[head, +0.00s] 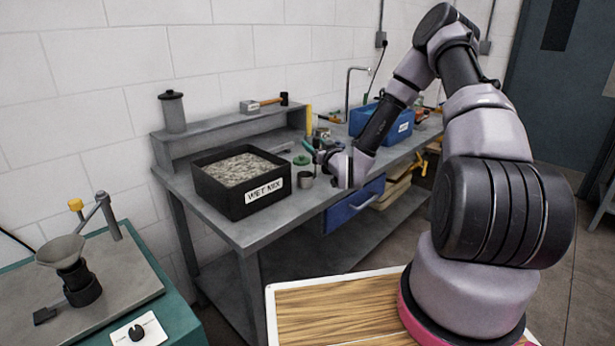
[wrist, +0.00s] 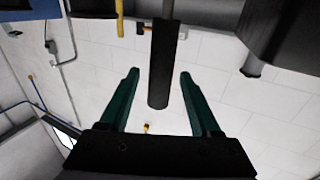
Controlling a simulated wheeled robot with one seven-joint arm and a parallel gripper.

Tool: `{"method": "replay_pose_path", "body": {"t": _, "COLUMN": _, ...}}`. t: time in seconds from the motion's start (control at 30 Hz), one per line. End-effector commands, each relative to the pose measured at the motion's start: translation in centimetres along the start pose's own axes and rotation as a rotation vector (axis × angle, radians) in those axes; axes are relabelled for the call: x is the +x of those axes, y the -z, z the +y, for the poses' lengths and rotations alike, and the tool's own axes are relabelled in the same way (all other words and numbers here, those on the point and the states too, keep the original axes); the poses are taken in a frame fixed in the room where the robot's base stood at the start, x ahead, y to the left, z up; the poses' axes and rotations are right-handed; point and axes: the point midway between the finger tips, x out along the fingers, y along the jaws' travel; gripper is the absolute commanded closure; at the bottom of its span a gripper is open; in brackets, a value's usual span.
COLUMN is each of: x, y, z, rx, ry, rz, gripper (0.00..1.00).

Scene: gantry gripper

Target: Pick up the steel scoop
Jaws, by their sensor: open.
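My gripper (head: 316,149) is over the bench beyond the black bin. In the wrist view its two teal fingers (wrist: 159,76) are apart. A dark, round-ended bar (wrist: 160,55) shows in line with the gap between them; I cannot tell how far beyond the fingertips it is, or whether it belongs to the scoop. In the head view a slim grey piece (head: 284,149) lies on the bench behind the bin and left of my gripper. It may be the steel scoop, but it is too small to be sure. No contact between the fingers and anything is visible.
The black bin (head: 247,204) marked WET MIX holds grey gravel. A metal cup (head: 305,180) and a green lid (head: 301,160) stand close to my gripper. A raised shelf (head: 230,129) runs behind, with a canister (head: 173,111) and a hammer. A blue crate (head: 397,132) is further right.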

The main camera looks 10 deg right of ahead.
Motion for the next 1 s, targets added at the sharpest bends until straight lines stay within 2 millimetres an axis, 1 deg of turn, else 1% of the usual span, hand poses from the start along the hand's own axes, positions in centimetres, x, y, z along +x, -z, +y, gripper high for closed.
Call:
{"method": "replay_pose_path", "body": {"t": 0.03, "x": 0.9, "y": 0.0, "z": 0.1, "rx": -0.002, "ry": 0.0, "rz": 0.002, "gripper": 0.36}}
{"method": "replay_pose_path", "body": {"t": 0.1, "x": 1.8, "y": 0.0, "z": 0.0, "rx": -0.001, "ry": 0.0, "rz": 0.001, "gripper": 0.36}}
{"method": "replay_pose_path", "body": {"t": 0.2, "x": 2.5, "y": -0.1, "z": 0.1, "rx": 0.0, "ry": -0.001, "rz": -0.001, "gripper": 0.36}}
{"method": "replay_pose_path", "body": {"t": 0.43, "x": 2.6, "y": -0.1, "z": 0.1, "rx": 0.0, "ry": -0.001, "rz": -0.001, "gripper": 0.36}}
{"method": "replay_pose_path", "body": {"t": 0.47, "x": 2.6, "y": -0.1, "z": 0.1, "rx": 0.0, "ry": -0.001, "rz": -0.001, "gripper": 0.44}}
{"method": "replay_pose_path", "body": {"t": 0.5, "x": 2.6, "y": -0.1, "z": 0.1, "rx": 0.0, "ry": -0.001, "rz": -0.001, "gripper": 0.59}}
{"method": "replay_pose_path", "body": {"t": 0.57, "x": 2.6, "y": -0.1, "z": 0.1, "rx": 0.0, "ry": -0.001, "rz": -0.001, "gripper": 0.82}}
{"method": "replay_pose_path", "body": {"t": 0.6, "x": 2.6, "y": -0.1, "z": 0.1, "rx": 0.0, "ry": -0.001, "rz": -0.001, "gripper": 0.97}}
{"method": "replay_pose_path", "body": {"t": 0.63, "x": 2.6, "y": -0.1, "z": 0.1, "rx": 0.0, "ry": -0.001, "rz": -0.001, "gripper": 1.0}}
{"method": "replay_pose_path", "body": {"t": 0.9, "x": 2.6, "y": 0.0, "z": 0.1, "rx": 0.0, "ry": -0.001, "rz": 0.0, "gripper": 1.0}}
{"method": "replay_pose_path", "body": {"t": 1.0, "x": 2.6, "y": 0.3, "z": 0.1, "rx": -0.001, "ry": 0.0, "rz": 0.0, "gripper": 1.0}}
